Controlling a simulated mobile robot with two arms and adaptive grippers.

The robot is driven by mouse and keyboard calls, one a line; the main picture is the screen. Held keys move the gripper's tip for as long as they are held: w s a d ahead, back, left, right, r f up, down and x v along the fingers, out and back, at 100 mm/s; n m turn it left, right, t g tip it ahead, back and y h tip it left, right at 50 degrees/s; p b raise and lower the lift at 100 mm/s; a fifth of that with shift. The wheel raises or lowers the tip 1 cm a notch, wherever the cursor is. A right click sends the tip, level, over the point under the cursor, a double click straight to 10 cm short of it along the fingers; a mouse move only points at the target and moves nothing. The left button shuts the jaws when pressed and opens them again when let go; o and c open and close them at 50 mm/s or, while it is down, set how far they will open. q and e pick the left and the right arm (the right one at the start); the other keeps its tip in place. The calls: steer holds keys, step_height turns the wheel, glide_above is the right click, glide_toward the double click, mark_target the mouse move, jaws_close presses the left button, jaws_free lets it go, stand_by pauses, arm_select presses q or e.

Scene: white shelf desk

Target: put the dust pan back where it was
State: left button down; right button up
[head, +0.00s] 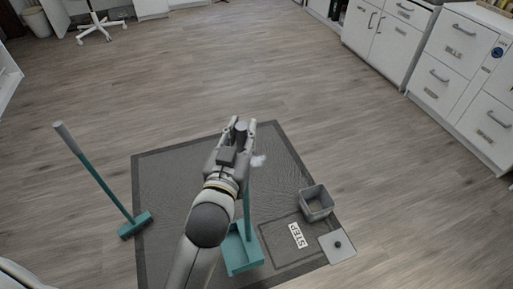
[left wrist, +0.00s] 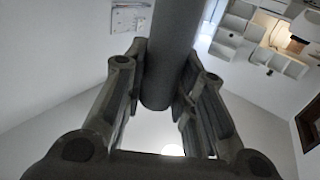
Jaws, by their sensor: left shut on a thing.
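The teal dust pan (head: 240,252) is low in the head view, its pan over the lower part of the dark mat (head: 175,177). Its long handle rises to my left gripper (head: 240,130), which is shut on the grey upper end of the handle. In the left wrist view the grey handle (left wrist: 172,55) passes between the two fingers of my left gripper (left wrist: 160,95). My left arm hides part of the handle and pan. I cannot tell whether the pan touches the mat. My right gripper is not in view.
A teal broom (head: 100,180) stands tilted at the mat's left edge. A small grey open bin (head: 316,203) and a light square plate with a dark knob (head: 337,246) are at the mat's right. A small white clump (head: 258,161) shows beside my gripper. White cabinets (head: 455,75) line the right; the wooden floor beyond is clear.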

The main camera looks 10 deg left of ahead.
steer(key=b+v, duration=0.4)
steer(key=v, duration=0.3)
arm_select(q)
steer(key=w+d+f+b, duration=0.1)
steer(key=w+f, duration=1)
steer(key=shift+f, duration=0.3)
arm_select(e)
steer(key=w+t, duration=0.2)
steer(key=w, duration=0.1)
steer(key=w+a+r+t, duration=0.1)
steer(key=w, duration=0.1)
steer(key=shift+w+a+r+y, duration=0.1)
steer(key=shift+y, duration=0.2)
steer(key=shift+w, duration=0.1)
